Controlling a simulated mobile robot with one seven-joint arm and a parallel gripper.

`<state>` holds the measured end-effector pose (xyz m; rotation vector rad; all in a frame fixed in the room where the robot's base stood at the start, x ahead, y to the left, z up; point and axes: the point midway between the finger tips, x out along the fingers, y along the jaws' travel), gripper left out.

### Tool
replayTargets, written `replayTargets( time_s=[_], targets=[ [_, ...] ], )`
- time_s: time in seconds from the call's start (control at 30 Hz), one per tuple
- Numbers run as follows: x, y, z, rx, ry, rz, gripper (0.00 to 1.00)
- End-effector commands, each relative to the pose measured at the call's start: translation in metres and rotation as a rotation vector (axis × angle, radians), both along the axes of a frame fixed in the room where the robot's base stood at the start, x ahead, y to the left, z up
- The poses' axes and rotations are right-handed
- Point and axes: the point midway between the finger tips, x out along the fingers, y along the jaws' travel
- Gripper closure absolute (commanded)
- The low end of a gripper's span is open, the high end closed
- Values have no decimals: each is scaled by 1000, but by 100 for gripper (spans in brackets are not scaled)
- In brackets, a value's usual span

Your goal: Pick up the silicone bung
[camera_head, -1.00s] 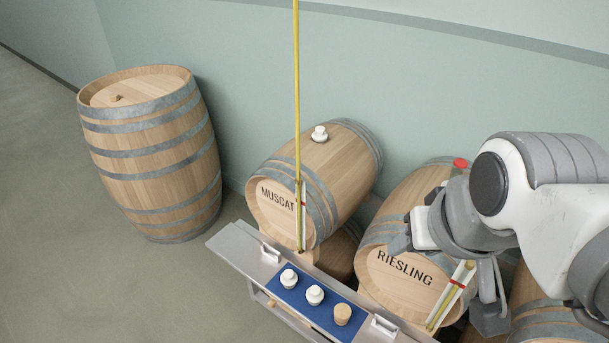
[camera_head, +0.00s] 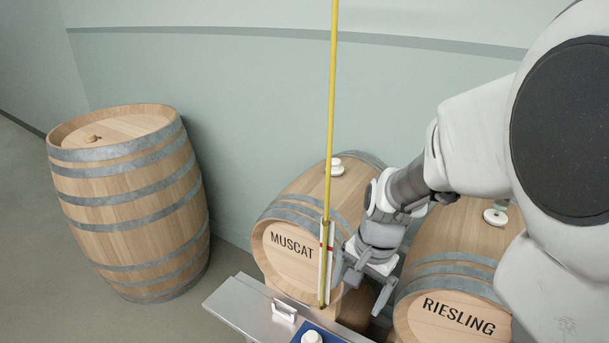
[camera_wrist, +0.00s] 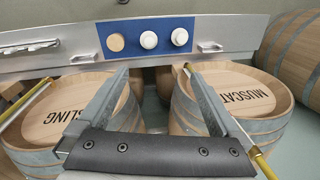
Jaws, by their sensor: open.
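A white bung (camera_head: 337,166) sits on top of the Muscat barrel (camera_head: 290,255). Two more white bungs, (camera_wrist: 149,40) and (camera_wrist: 180,37), stand on the blue mat beside a tan wooden bung (camera_wrist: 115,42). In the head view only one white bung on the mat (camera_head: 311,337) shows, at the bottom edge. My gripper (camera_head: 362,284) is open and empty, between the Muscat and Riesling barrel fronts. In the wrist view my gripper's fingers (camera_wrist: 157,78) are spread below the mat, apart from the bungs.
The blue mat (camera_wrist: 131,27) lies on a steel shelf (camera_head: 235,300) with handles. A yellow rod (camera_head: 331,110) stands upright before the Muscat barrel, close to my gripper. The Riesling barrel (camera_head: 450,285) has a white fitting (camera_head: 495,216) on top. Another barrel (camera_head: 130,210) stands at left.

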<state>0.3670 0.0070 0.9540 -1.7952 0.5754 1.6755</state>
Motion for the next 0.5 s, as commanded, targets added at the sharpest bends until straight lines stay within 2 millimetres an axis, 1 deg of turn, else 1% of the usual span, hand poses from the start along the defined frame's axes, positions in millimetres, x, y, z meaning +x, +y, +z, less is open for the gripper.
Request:
replayTargets(
  time_s=[0.03, 0.1, 0.2, 0.3, 0.5],
  targets=[
    [4, -1, -28, -11, 30, -40, 0],
    [9, -4, -51, -24, 59, -100, 0],
    [15, -8, -77, -46, 87, -169, 0],
    [18, -11, -95, -64, 106, -216, 0],
    [20, -14, -116, -79, 118, -255, 0]
  ],
)
